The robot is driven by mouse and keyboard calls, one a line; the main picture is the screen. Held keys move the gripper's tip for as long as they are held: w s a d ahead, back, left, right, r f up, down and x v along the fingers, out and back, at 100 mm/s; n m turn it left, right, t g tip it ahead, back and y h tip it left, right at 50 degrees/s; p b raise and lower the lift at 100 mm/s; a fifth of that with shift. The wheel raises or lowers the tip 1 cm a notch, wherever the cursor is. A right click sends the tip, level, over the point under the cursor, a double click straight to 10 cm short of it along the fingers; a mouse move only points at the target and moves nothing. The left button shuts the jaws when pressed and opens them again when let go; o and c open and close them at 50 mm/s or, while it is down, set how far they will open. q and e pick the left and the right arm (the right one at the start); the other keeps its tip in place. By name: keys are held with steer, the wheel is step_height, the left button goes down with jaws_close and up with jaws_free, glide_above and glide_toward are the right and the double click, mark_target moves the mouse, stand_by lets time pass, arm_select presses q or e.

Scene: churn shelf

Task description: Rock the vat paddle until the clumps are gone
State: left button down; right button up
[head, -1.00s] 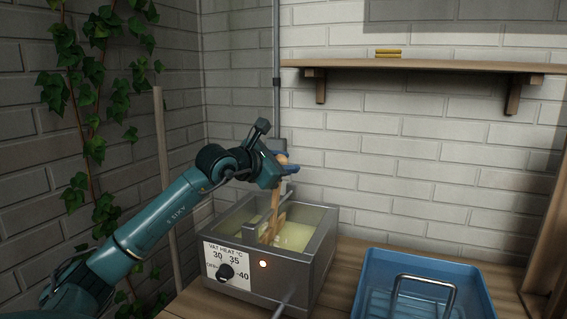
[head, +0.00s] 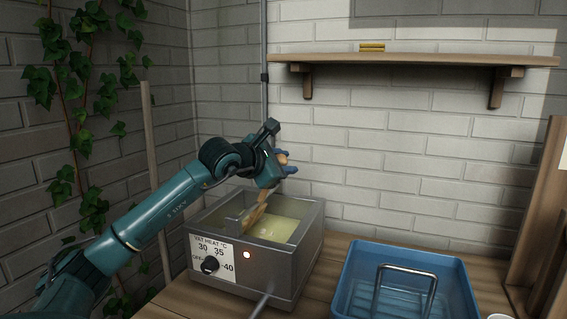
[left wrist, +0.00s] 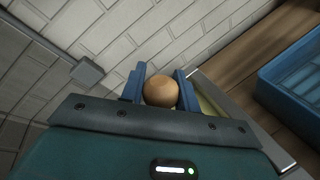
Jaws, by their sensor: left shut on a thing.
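The steel vat (head: 268,278) stands on the wooden table with pale yellow liquid (head: 276,229) in it. Whether clumps float in it is too small to tell. The wooden paddle (head: 257,214) leans in the vat, its lower end by the liquid and its top tilted right. My left gripper (head: 283,165) is above the vat, shut on the round knob of the paddle. The knob (left wrist: 160,91) shows between the blue fingers (left wrist: 160,84) in the left wrist view. My right gripper is not in view.
A heat dial (head: 210,265) and a lit lamp (head: 247,255) are on the vat's front. A blue tray (head: 362,262) with a metal handle (head: 405,268) stands to the right. A wall shelf (head: 420,61) holds yellow bars (head: 372,47). Ivy climbs the left wall.

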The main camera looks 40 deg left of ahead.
arm_select(q)
steer(key=shift+d+f, duration=0.1)
steer(key=shift+f, duration=0.1)
steer(key=c, duration=1.5)
jaws_free()
steer(key=o, duration=0.4)
steer(key=shift+r, duration=0.1)
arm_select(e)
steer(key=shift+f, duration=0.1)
arm_select(q)
steer(key=shift+s, duration=0.1)
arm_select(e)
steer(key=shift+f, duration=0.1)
arm_select(q)
steer(key=shift+s+b, duration=0.3)
steer(key=shift+s, duration=0.05)
steer(key=shift+b+v, duration=3.9)
steer(key=shift+v, duration=2.25)
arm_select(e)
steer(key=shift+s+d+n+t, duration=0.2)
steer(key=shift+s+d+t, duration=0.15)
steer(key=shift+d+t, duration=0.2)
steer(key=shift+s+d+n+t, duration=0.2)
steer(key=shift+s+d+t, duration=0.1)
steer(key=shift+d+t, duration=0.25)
